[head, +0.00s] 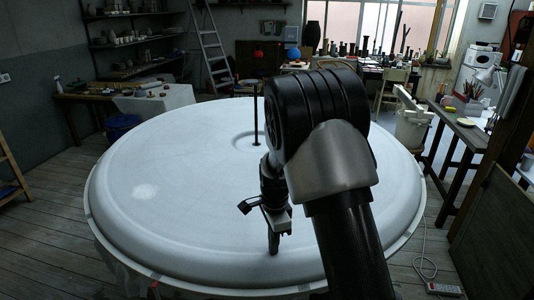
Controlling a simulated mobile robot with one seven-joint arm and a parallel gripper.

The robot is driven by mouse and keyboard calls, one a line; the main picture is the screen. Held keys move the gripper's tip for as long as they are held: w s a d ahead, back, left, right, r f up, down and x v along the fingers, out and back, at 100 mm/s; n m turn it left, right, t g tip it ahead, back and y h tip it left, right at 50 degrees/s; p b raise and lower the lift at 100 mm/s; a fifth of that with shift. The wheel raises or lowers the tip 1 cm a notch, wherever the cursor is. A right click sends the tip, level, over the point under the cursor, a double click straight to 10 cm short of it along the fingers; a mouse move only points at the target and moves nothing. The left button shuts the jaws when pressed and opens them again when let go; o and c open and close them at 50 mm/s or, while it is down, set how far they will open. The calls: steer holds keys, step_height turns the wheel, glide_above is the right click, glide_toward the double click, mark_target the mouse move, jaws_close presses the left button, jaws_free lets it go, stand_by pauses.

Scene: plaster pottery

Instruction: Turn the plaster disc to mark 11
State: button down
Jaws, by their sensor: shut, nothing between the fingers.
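The plaster disc (190,170) is a large, round, white slab with a rounded raised rim. It fills the middle of the head view. A thin black rod (256,115) stands upright in a shallow ring near its centre. My gripper (274,250) points down over the near part of the disc, close to the rim. Its fingers are shut and empty. I cannot tell whether the fingertips touch the plaster. A pale round spot (145,190) shows on the disc's left side. No numbered marks can be made out. My arm hides part of the disc's right side.
A white bucket (411,128) and a side table (465,130) stand at right. A power strip (443,288) lies on the plank floor at lower right.

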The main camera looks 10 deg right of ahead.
steer(key=shift+s+d+f, duration=0.15)
steer(key=shift+d+f, duration=0.2)
steer(key=shift+d, duration=0.45)
steer(key=shift+r, duration=0.1)
steer(key=shift+a+r+p, duration=0.5)
steer(key=shift+r+p, duration=0.2)
steer(key=shift+r, duration=0.05)
steer(key=shift+w+d+r+p, duration=0.15)
steer(key=shift+r+p, duration=0.75)
steer(key=shift+r, duration=0.55)
steer(key=shift+w+a+r+p, duration=0.1)
steer(key=shift+r+p, duration=0.8)
steer(key=shift+r, duration=0.5)
